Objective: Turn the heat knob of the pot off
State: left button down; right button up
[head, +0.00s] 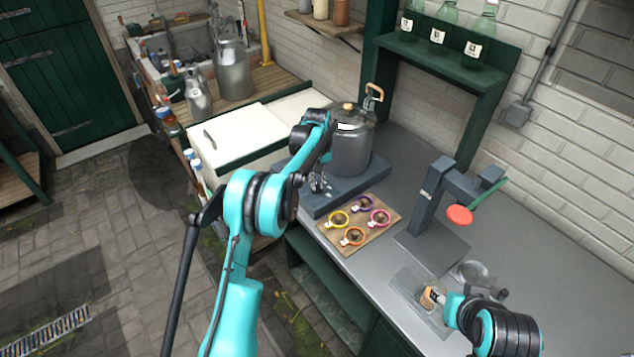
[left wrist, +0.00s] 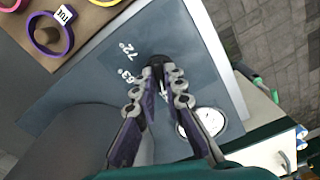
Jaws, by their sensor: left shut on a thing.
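The grey metal pot (head: 352,150) stands on a blue-grey heater base (head: 375,176) at the back of the counter. My left gripper (head: 319,186) is at the front face of the base, below the pot. In the left wrist view its fingers (left wrist: 157,72) point at the panel (left wrist: 95,85) and are shut on the dark heat knob (left wrist: 157,61), which they mostly hide. Printed marks, 72° and apparently 63°, lie beside the knob. A round white dial (left wrist: 210,121) is to the right. The knob's exact pointing is hidden. My right gripper (head: 447,303) is beside a small labelled jar (head: 431,297).
A wooden board (head: 347,240) with several coloured rings lies in front of the base. A white-topped cabinet (head: 240,135) and milk cans (head: 233,70) are at the left.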

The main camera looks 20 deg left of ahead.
aim_at(317, 184)
pick_arm(q)
jog(key=c, duration=1.6)
grip_release()
notch_tip(317, 184, up, 12)
